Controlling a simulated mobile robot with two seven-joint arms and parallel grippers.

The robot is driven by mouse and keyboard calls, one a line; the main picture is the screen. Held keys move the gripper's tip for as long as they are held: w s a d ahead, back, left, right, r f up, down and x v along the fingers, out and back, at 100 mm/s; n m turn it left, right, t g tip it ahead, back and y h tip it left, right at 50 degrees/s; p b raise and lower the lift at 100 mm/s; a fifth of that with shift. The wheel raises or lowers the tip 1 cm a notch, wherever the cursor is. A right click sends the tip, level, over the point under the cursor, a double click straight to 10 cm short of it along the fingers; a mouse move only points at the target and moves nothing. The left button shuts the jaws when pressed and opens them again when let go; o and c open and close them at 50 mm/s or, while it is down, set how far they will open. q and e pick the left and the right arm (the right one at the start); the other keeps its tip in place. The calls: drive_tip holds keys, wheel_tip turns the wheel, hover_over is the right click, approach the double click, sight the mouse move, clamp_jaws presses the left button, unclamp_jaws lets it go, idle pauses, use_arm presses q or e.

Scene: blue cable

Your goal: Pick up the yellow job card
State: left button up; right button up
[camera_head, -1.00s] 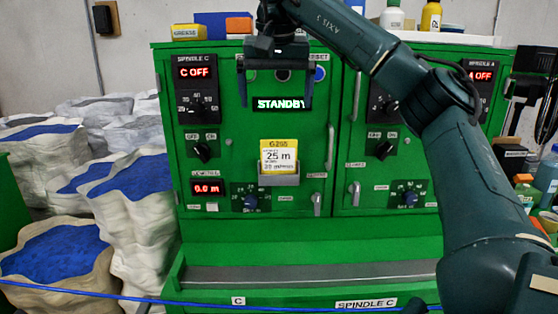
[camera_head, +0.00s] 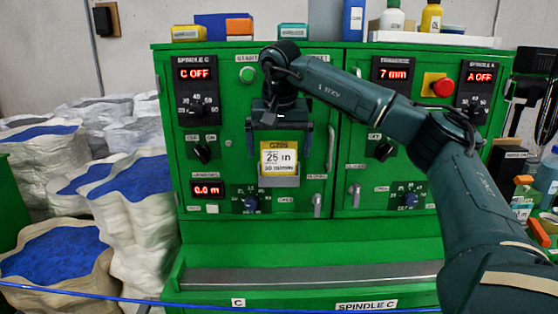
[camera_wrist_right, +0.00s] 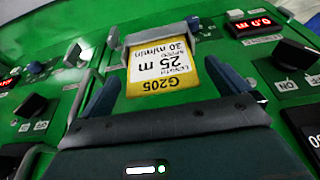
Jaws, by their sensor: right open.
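The yellow job card (camera_head: 279,146), with a white printed panel, stands upright in a small grey holder (camera_head: 280,182) on the green cabinet front. My right gripper (camera_head: 280,149) is open, with one finger at each side of the card. In the right wrist view the card (camera_wrist_right: 165,68) appears upside down between the two blue-grey fingers of the gripper (camera_wrist_right: 163,84). Gaps show between the fingers and the card's edges. The card's far end sits in the grey holder (camera_wrist_right: 158,38). My left gripper is in neither view.
Knobs, displays and handles cover the green cabinet (camera_head: 240,225); a door handle (camera_head: 331,148) is just right of the gripper. A red stop button (camera_head: 442,87) is farther right. A blue cable (camera_head: 130,298) runs along the front. White sacks stand at left.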

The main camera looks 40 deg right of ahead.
drive_tip(key=shift+f, duration=0.2)
drive_tip(key=c, duration=1)
drive_tip(key=shift+c, duration=0.3)
drive_tip(key=shift+r, duration=0.15)
